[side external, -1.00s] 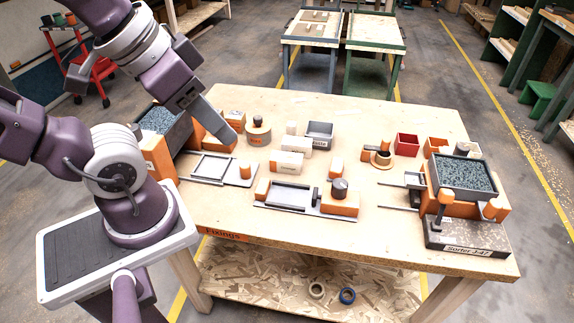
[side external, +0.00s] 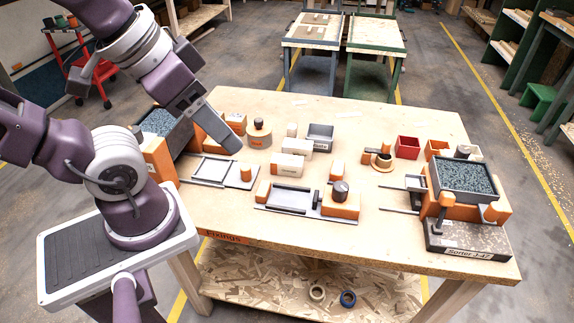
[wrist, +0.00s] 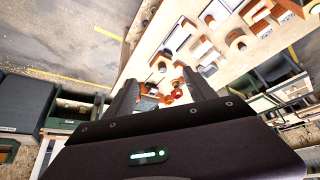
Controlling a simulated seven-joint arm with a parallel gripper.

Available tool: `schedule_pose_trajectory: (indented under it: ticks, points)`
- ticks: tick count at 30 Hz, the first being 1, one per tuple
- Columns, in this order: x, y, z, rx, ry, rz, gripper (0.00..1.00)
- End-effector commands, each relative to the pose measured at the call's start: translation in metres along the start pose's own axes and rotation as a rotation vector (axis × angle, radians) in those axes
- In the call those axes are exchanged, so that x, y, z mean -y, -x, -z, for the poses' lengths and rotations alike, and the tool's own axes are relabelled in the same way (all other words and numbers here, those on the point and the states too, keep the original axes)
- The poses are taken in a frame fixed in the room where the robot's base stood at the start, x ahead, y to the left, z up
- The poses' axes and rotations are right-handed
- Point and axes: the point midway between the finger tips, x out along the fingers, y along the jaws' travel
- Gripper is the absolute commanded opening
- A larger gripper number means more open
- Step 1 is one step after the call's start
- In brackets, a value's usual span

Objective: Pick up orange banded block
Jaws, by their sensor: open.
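Two pale blocks sit mid-table in the side external view: a nearer pale block (side external: 287,166) and a farther pale block (side external: 297,146). I cannot tell which of these is the orange banded block, as the markings are too small. My gripper (side external: 232,146) hangs over the table's left part, left of these pieces and touching none that I can make out. In the wrist view my gripper (wrist: 163,88) has its two dark fingers wide apart, with nothing held between them.
An orange and grey fixture (side external: 340,203) stands at the table's front middle. A flat grey frame (side external: 208,171) lies to its left. A sorter with a gravel-filled tray (side external: 463,176) stands at the right end. A red bin (side external: 407,146) stands behind it. The front right middle is bare.

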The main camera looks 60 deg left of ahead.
Motion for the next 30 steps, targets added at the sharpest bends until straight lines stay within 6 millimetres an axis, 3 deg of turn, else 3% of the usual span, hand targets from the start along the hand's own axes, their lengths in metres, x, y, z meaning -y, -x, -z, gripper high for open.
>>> schedule_pose_trajectory:
  ticks: [9, 11, 14, 18, 21, 24, 27, 30]
  points:
    - [0.001, -0.001, 0.003, 0.006, -0.007, 0.003, 0.66]
    - [0.004, -0.006, 0.015, 0.030, -0.035, 0.012, 0.66]
    - [0.018, -0.030, 0.054, 0.108, -0.140, 0.032, 0.66]
    - [0.058, -0.101, 0.111, 0.246, -0.341, 0.022, 0.66]
    - [0.094, -0.169, 0.130, 0.335, -0.476, -0.021, 0.66]
    - [0.128, -0.237, 0.128, 0.403, -0.594, -0.082, 0.66]
    - [0.153, -0.290, 0.115, 0.443, -0.681, -0.138, 0.66]
    - [0.165, -0.320, 0.103, 0.462, -0.732, -0.175, 0.66]
